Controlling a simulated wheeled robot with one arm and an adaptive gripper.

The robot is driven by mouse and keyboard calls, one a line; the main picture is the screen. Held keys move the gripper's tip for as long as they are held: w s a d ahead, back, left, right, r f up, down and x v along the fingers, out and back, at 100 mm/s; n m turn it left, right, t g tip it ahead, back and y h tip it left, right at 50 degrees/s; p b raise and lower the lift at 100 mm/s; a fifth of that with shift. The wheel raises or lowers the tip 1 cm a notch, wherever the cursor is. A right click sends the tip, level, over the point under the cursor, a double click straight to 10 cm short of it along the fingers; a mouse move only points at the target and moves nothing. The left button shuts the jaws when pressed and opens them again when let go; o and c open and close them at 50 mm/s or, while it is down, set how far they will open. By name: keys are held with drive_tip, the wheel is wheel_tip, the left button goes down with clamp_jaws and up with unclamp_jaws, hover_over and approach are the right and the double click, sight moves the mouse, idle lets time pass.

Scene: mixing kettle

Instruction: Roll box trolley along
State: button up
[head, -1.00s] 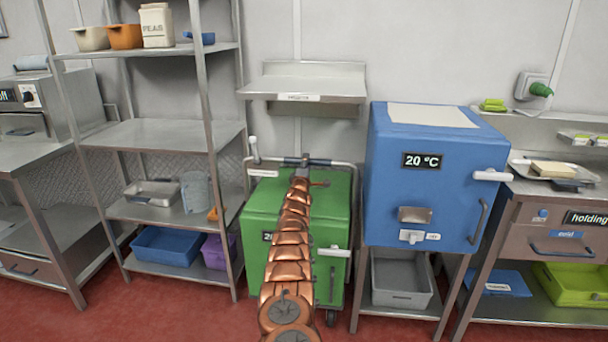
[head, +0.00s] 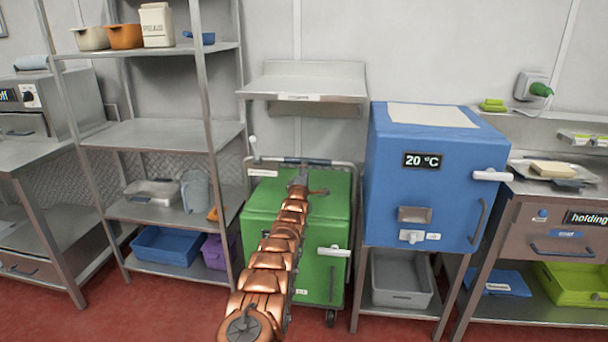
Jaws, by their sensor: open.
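The box trolley is a green box (head: 259,222) on castors. It stands on the red floor between the shelf rack and the blue box. A metal push handle (head: 339,163) with a dark blue grip in its middle (head: 318,162) runs along its top back edge. A white latch sits on its front right. My copper arm reaches over the trolley's top and hides part of its front. My gripper (head: 300,182) is small and dark at the arm's far end, open, close to the handle grip. I cannot tell whether it touches the handle.
The blue 20 °C box (head: 440,190) on its stand is close on the right. The metal shelf rack (head: 165,132) is close on the left. A wall shelf (head: 305,86) hangs above the handle. Red floor (head: 150,310) is open in front.

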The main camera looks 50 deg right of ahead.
drive_tip(key=shift+s+a+f, duration=0.2)
drive_tip(key=shift+s+a, duration=0.1)
drive_tip(key=shift+a, duration=0.15)
idle(0.6)
